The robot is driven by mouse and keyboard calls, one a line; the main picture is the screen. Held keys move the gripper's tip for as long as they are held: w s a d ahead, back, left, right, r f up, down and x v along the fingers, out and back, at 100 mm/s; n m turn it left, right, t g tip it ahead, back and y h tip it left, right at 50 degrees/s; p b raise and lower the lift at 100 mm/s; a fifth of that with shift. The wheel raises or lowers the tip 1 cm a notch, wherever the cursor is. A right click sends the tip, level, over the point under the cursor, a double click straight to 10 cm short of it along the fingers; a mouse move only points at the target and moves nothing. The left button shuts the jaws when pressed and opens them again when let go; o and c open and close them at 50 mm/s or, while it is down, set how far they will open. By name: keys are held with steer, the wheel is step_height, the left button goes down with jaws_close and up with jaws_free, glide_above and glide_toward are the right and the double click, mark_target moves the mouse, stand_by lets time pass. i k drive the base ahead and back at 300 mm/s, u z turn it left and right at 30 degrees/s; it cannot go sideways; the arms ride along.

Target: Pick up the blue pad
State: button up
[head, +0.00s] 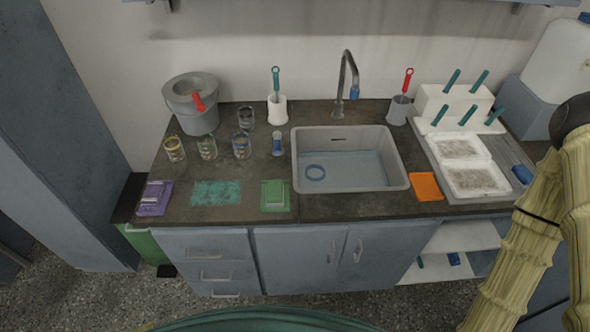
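A small blue pad-like piece (522,174) lies at the right end of the counter, on the grey drainboard beside the white trays. Another small blue thing (454,258) is on the open shelf under the counter; it is too small to tell what it is. My arm, in a yellowish sleeve, comes in at the right edge, close to the blue pad in the picture. My gripper is not in view.
A sink (350,170) with water and a blue ring is mid-counter, under a tap (345,85). An orange cloth (426,187), green pad (275,196), teal patch (216,192) and purple pad (154,198) lie along the front. Glass jars (207,148) and a bucket (193,105) stand left.

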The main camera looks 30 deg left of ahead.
mark_target(522, 177)
steer(key=z, duration=0.75)
